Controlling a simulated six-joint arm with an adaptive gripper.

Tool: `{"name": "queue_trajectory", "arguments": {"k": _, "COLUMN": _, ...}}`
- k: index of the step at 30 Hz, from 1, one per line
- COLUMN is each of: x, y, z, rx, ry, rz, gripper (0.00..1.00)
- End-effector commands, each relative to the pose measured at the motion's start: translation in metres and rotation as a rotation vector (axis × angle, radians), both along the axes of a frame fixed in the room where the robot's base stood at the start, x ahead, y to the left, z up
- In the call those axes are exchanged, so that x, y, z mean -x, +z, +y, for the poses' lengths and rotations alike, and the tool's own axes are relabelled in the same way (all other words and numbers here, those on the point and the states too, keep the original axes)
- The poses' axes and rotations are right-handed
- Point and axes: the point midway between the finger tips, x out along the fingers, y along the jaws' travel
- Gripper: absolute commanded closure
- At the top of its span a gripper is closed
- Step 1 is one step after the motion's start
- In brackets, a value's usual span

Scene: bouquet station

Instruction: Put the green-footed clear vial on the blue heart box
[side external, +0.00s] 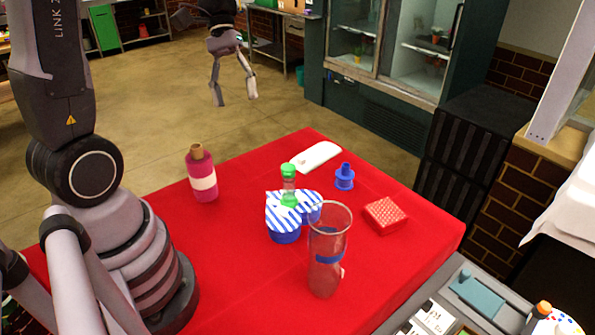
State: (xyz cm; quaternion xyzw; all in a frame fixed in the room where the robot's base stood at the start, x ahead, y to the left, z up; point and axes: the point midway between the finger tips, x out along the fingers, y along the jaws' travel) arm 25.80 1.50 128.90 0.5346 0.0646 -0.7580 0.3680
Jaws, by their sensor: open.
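The clear vial (289,184) has a green foot and a green top. It stands upright on the striped lid of the blue heart box (284,236), near the middle of the red-covered table. The box has a blue side and a blue-and-white striped top; the tall glass in front overlaps its right part. My gripper (234,101) is open and empty. It hangs fingers down in the upper part of the side external view, well apart from the vial.
A tall clear glass with a blue band (329,258) stands close in front of the heart box. A pink bottle (202,177), a white object (317,157), a blue spool-shaped piece (344,177) and a red box (384,215) stand around. The red table (230,285) is clear at the front left.

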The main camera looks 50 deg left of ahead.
Motion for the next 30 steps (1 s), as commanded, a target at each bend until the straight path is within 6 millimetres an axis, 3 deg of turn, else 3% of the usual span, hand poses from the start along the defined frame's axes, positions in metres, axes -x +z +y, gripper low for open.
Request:
{"name": "queue_trajectory", "arguments": {"k": 1, "x": 0.014, "y": 0.015, "z": -0.008, "rx": -0.078, "ry": -0.071, "rz": -0.088, "gripper": 0.43}}
{"name": "queue_trajectory", "arguments": {"k": 6, "x": 0.057, "y": 0.047, "z": -0.018, "rx": -0.315, "ry": -0.282, "rz": -0.369, "gripper": 0.43}}
{"name": "queue_trajectory", "arguments": {"k": 12, "x": 0.093, "y": 0.067, "z": -0.018, "rx": -0.513, "ry": -0.452, "rz": -0.657, "gripper": 0.43}}
{"name": "queue_trajectory", "arguments": {"k": 18, "x": 0.106, "y": 0.074, "z": -0.016, "rx": -0.592, "ry": -0.514, "rz": -0.786, "gripper": 0.43}}
{"name": "queue_trajectory", "arguments": {"k": 30, "x": 0.106, "y": 0.074, "z": -0.015, "rx": -0.596, "ry": -0.516, "rz": -0.793, "gripper": 0.43}}
